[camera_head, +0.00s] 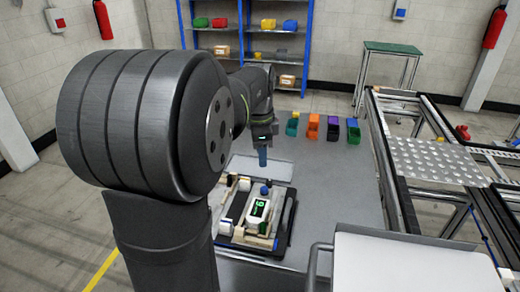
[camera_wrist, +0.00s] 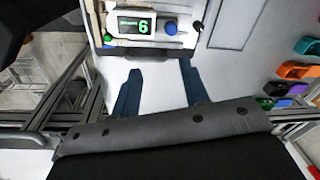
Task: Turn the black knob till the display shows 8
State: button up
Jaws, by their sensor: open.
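A white device with a lit green display (camera_head: 259,208) sits on a black tray (camera_head: 283,238) on the grey table. In the wrist view the display (camera_wrist: 134,25) reads 6. A round blue knob (camera_wrist: 171,27) is to the right of the display; it also shows in the head view (camera_head: 265,190). A small dark part (camera_wrist: 197,26) is further right; I cannot tell whether it is the black knob. My gripper (camera_wrist: 160,66) is open and empty, its blue fingers apart and clear of the device. In the head view my gripper (camera_head: 262,157) hangs above the table, beyond the device.
Several coloured bins (camera_head: 313,127) stand along the table's far side. A flat pale plate (camera_head: 262,168) lies behind the tray. A conveyor frame (camera_head: 400,205) runs along the right, with a white cart top (camera_head: 410,265) in front. The table's middle right is clear.

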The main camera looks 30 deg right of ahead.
jog(key=shift+s+a+r+m+g+y, duration=0.1)
jog(key=shift+s+a+r+m+y, duration=0.15)
jog(key=shift+m, duration=0.4)
jog(key=shift+s+a+r+m+g+y, duration=0.15)
jog(key=shift+r+m, duration=0.15)
jog(key=shift+m, duration=0.4)
jog(key=shift+s+a+r+m+g+y, duration=0.1)
jog(key=shift+s+a+r+m, duration=0.15)
jog(key=shift+m, duration=0.4)
jog(key=n, duration=0.2)
send_over(270, 181)
notch_tip(270, 181, down, 4)
notch_tip(270, 181, down, 17)
jog(key=shift+a+r, duration=0.1)
grip_shut()
